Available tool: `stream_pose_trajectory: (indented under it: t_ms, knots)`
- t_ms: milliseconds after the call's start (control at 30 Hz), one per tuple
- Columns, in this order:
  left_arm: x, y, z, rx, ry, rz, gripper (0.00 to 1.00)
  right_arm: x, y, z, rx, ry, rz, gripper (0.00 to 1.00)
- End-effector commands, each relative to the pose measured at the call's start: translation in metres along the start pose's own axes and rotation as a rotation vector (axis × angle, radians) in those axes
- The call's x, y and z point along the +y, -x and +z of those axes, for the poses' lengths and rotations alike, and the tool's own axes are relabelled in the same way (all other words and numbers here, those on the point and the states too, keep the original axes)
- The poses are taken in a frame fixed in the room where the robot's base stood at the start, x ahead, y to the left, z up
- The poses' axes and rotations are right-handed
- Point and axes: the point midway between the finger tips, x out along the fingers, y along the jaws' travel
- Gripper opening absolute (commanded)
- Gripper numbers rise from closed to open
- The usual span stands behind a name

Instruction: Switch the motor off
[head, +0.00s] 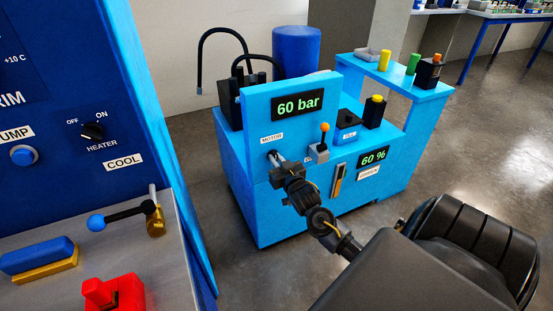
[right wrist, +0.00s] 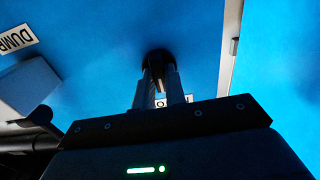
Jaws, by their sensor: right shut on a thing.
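The MOTOR label (head: 271,139) is on the front of a light blue machine (head: 258,215), below its "60 bar" display (head: 298,105). My right gripper (head: 275,158) reaches the panel just under this label. In the right wrist view its two fingers (right wrist: 160,88) are shut on a round black knob (right wrist: 155,56) on the blue panel. The knob is mostly hidden by the fingers, and its pointing direction cannot be told. My left gripper is not in view.
Just right of my gripper, an orange-tipped lever (head: 324,128) stands on a grey block. A slider (head: 338,180) and a "60 %" display (head: 374,157) are lower right. A dark blue cabinet (head: 95,70) with a heater knob (head: 92,131) stands left. Floor is open at right.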

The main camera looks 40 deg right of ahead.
Motion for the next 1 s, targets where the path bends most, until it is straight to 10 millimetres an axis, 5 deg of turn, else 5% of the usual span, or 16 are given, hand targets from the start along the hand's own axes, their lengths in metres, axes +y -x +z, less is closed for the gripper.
stream_pose_trajectory:
  t_ms: [33,67,200,567,1000]
  knots:
    - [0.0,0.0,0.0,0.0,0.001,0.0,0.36,0.0,0.0,-0.001,0.002,0.001,0.0,0.0]
    - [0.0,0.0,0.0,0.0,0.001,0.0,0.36,0.0,0.0,-0.001,0.002,0.001,0.0,0.16]
    - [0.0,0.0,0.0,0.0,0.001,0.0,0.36,0.0,0.0,-0.001,0.002,0.001,0.0,0.34]
    - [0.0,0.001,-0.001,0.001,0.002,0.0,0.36,0.0,0.006,0.0,-0.001,0.0,-0.001,0.34]
    - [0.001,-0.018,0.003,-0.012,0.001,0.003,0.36,0.0,0.084,-0.001,-0.001,-0.001,0.0,0.34]
